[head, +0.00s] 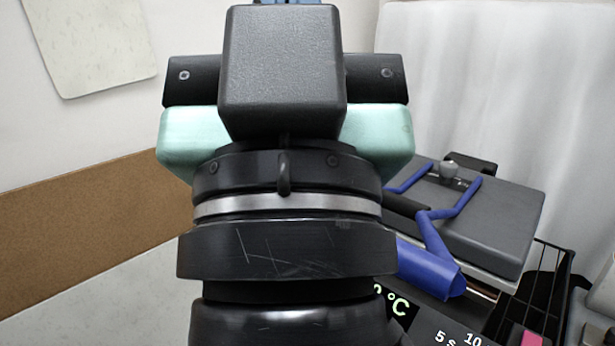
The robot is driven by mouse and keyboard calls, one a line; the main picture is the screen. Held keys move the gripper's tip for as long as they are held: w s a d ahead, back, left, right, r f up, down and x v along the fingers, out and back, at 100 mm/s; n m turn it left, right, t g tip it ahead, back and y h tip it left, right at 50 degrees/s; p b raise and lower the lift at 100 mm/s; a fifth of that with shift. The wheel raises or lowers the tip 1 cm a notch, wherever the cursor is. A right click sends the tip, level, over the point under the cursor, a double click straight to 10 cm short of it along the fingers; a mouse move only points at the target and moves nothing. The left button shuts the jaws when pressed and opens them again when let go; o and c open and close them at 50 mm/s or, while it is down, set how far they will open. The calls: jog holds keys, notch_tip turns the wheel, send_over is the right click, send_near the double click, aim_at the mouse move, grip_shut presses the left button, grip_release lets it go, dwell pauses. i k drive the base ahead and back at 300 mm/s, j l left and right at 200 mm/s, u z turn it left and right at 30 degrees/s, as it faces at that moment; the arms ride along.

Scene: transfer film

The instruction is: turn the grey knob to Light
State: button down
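My gripper (285,70) and wrist fill the middle of the head view, seen from behind. The gripper body is black with pale teal sides. Its fingertips do not show, so I cannot tell whether it is open or shut. A grey machine (500,215) with blue bars stands to the right, partly behind my arm. A small grey rounded part (449,170) sits on its top; I cannot tell whether it is the grey knob. No "Light" marking is readable. A dark panel (425,325) with a green "°C" readout and white numbers shows at the lower right, partly hidden.
A black wire rack (550,290) with a pink item (533,338) stands at the right edge. A white curtain-like surface (500,80) hangs behind the machine. A brown band (80,230) runs along the left wall, above a pale, clear surface (110,300).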

aim_at(448, 170)
jog(key=i+l+u, duration=0.1)
jog(key=l, duration=0.75)
jog(key=i+l+u, duration=0.15)
jog(key=l, duration=0.75)
jog(key=i+l+u, duration=0.1)
jog(key=l, duration=0.8)
